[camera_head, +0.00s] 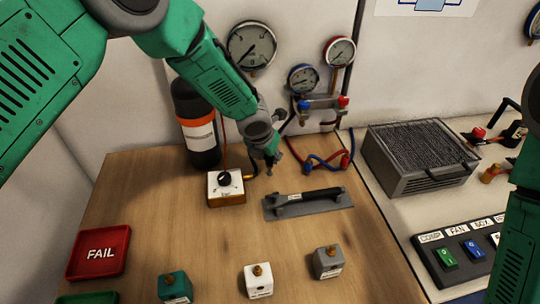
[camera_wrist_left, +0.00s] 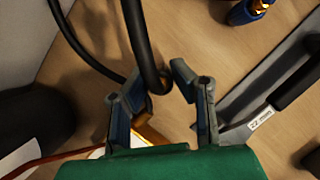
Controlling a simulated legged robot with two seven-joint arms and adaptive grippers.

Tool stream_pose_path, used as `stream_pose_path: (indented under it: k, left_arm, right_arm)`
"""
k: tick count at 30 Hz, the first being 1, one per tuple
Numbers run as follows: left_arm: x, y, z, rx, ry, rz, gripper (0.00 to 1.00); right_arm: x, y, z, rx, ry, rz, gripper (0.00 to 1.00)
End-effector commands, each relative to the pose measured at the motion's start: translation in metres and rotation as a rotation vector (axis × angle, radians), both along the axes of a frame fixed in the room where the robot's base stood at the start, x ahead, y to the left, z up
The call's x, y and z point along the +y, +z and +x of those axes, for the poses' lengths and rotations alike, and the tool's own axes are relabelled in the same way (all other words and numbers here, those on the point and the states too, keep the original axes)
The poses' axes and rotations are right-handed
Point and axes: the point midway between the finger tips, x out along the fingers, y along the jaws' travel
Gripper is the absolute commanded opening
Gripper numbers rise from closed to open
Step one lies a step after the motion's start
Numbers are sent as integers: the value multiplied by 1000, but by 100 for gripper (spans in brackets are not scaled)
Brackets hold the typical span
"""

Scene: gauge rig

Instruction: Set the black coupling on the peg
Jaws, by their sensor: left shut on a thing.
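My left gripper (camera_head: 270,166) is above the wooden bench, just right of a white-and-yellow box (camera_head: 226,198) with a black knob. In the left wrist view, its fingers (camera_wrist_left: 160,85) are around the curved end of a black hose (camera_wrist_left: 150,45), shut on the black coupling there. The fingers hide most of the coupling. A brass peg-like fitting (camera_head: 249,176) sticks out of the box's right side, below the gripper. Brass (camera_wrist_left: 150,134) also shows low between the fingers; I cannot tell whether the coupling touches it. My right gripper is out of view.
A black cylinder (camera_head: 200,150) stands behind the box. A flat grey tool (camera_head: 290,204) lies right of it. Red and blue hoses (camera_head: 325,165) end on the bench behind the tool. Several small blocks (camera_head: 258,280) and a red FAIL tray (camera_head: 98,252) are in front.

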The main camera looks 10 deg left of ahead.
Motion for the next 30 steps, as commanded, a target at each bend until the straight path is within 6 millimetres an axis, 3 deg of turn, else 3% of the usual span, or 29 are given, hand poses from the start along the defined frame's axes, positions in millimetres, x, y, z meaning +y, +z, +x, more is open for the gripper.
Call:
stream_pose_path:
  k: [19,30]
  left_arm:
    - [0,-20,0,0,1,0,0]
    - [0,-21,0,-1,0,0,0]
  right_arm:
    - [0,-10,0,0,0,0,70]
    - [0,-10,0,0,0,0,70]
